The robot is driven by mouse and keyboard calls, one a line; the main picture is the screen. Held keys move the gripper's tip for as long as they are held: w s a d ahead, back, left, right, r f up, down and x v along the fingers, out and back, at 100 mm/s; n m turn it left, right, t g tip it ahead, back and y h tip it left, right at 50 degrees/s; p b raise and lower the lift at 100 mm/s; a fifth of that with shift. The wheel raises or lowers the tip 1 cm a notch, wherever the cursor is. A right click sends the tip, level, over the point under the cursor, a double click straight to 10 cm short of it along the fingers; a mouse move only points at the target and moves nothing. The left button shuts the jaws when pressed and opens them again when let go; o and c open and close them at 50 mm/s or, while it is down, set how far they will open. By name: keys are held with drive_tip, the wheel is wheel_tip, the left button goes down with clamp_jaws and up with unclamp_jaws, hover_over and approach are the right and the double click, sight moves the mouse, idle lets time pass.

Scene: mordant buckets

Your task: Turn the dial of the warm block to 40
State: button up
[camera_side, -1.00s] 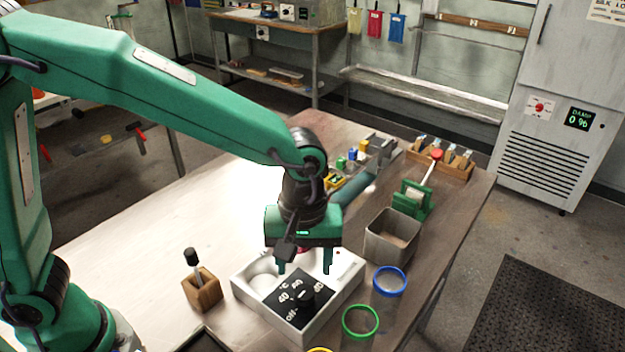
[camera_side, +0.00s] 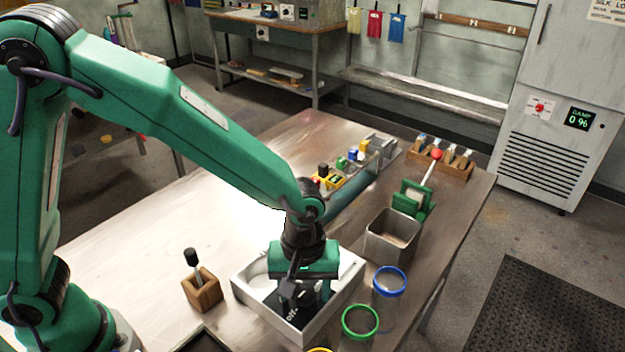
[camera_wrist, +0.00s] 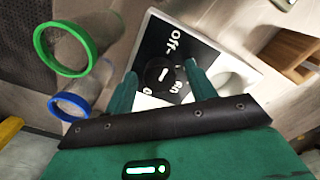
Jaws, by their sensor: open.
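The warm block (camera_side: 344,283) is a white box with a black dial plate, on the bench; its corner also shows in the wrist view (camera_wrist: 205,40). The round black dial (camera_wrist: 157,77) has a white mark that runs roughly toward the "off" lettering (camera_wrist: 175,43); I cannot tell its exact setting. My gripper (camera_side: 304,292) is low over the plate, pointing down. In the wrist view my gripper (camera_wrist: 161,72) is open, with one finger on each side of the dial and gaps visible. The other numbers are partly hidden by the fingers.
A green-rimmed jar (camera_side: 360,321) and a blue-rimmed jar (camera_side: 389,281) stand close on the right. A metal bin (camera_side: 392,236) is behind them. A wooden block with a black-topped tool (camera_side: 203,290) stands left. The bench's left part is clear.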

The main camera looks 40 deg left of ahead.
drive_tip(key=c, duration=1)
drive_tip(key=shift+o, duration=0.2)
drive_tip(key=shift+m, duration=0.3)
drive_tip(key=m, duration=1.1)
drive_tip(key=shift+m, duration=0.3)
drive_tip(key=o, duration=1)
drive_tip(key=shift+c, duration=0.2)
